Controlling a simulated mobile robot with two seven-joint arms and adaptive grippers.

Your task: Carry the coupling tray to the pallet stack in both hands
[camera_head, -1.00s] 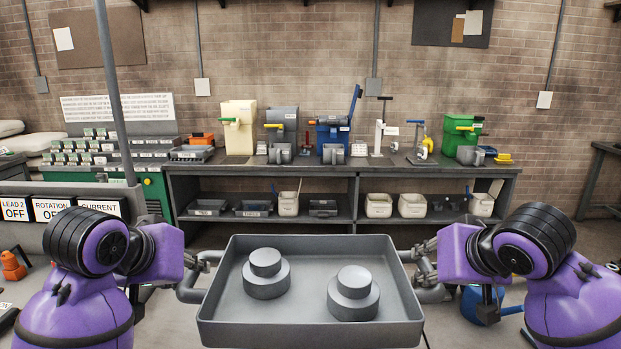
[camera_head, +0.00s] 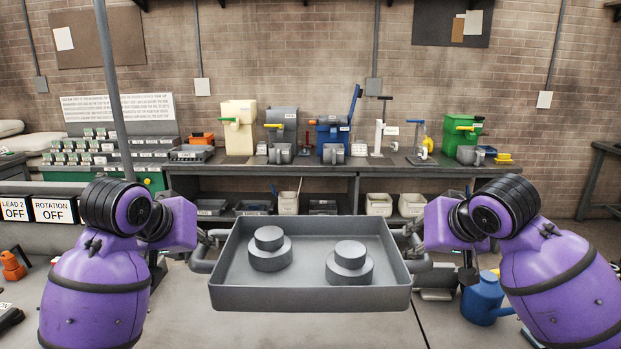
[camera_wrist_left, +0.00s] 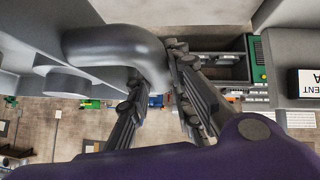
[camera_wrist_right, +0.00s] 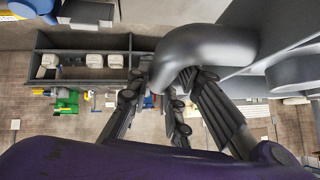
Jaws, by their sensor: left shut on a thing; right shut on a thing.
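The grey coupling tray (camera_head: 310,298) is held up in front of me in the head view, roughly level. Two stepped grey couplings stand in it, one at left (camera_head: 269,258) and one right of the middle (camera_head: 349,268). My left gripper (camera_head: 208,240) is shut on the tray's left handle, a thick grey bar that also shows in the left wrist view (camera_wrist_left: 120,45). My right gripper (camera_head: 410,240) is shut on the right handle, seen in the right wrist view (camera_wrist_right: 205,48). The fingertips are partly hidden behind the handles. I cannot make out the pallet stack.
A grey workbench (camera_head: 330,170) with bins and tools stands against the brick wall. An orange object (camera_head: 13,265) lies at far left.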

